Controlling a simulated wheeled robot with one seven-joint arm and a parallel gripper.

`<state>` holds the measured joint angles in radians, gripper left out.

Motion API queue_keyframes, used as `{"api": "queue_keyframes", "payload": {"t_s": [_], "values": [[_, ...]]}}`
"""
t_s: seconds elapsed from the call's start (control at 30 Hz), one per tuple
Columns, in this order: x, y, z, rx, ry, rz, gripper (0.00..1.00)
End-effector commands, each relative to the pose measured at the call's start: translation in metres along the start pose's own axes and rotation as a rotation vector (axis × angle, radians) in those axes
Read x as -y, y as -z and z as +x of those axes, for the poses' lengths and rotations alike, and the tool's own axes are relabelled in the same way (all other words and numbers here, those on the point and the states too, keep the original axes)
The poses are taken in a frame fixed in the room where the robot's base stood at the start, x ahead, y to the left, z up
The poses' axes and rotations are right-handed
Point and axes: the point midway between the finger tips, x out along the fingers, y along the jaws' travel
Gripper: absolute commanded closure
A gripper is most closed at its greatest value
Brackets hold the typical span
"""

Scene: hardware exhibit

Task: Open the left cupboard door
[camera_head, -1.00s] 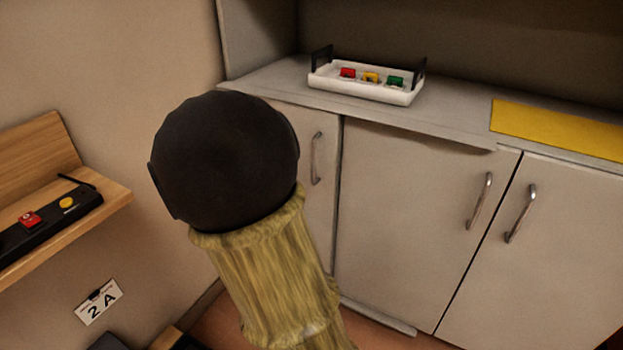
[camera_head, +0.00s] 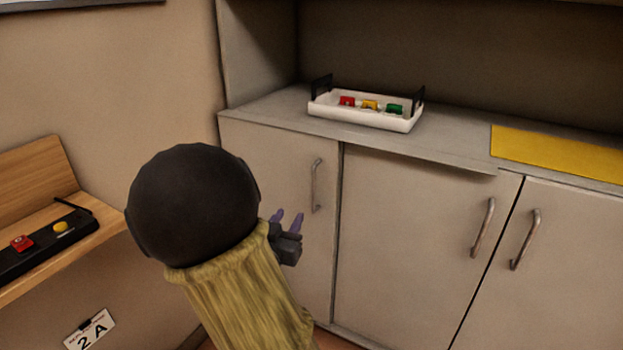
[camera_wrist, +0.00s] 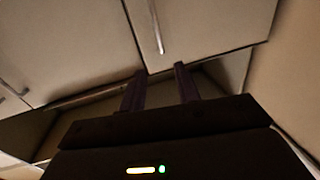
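The left cupboard door (camera_head: 265,170) is a pale panel below the countertop, next to the side wall, and looks shut. Its upright metal handle (camera_head: 317,185) is near its right edge. My gripper (camera_head: 287,219) is in front of this door, left of and a little lower than the handle, partly hidden behind my arm. In the wrist view the two dark fingers (camera_wrist: 160,84) are spread with nothing between them. The handle (camera_wrist: 157,28) shows beyond the fingertips on the door (camera_wrist: 210,25), apart from them.
Other cupboard doors (camera_head: 410,230) with handles are to the right. A white tray (camera_head: 362,115) with coloured blocks and a yellow mat (camera_head: 560,150) lie on the countertop (camera_head: 265,108). A wooden shelf (camera_head: 100,225) with a black button box (camera_head: 45,248) juts out at the left.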

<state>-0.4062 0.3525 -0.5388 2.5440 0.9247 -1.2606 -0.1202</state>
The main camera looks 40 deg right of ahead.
Motion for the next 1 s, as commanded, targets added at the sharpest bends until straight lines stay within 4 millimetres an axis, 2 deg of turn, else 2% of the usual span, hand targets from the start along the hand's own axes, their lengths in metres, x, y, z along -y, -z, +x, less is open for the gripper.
{"api": "queue_keyframes", "payload": {"t_s": [0.1,0.67,0.73,1.0], "values": [[0.001,0.006,0.004,-0.001,-0.001,-0.005,0.68],[-0.003,0.002,0.022,0.01,0.003,-0.003,0.68],[-0.003,-0.004,0.035,0.008,0.0,0.005,0.68],[-0.003,-0.005,0.083,0.007,0.001,0.002,0.68]]}}
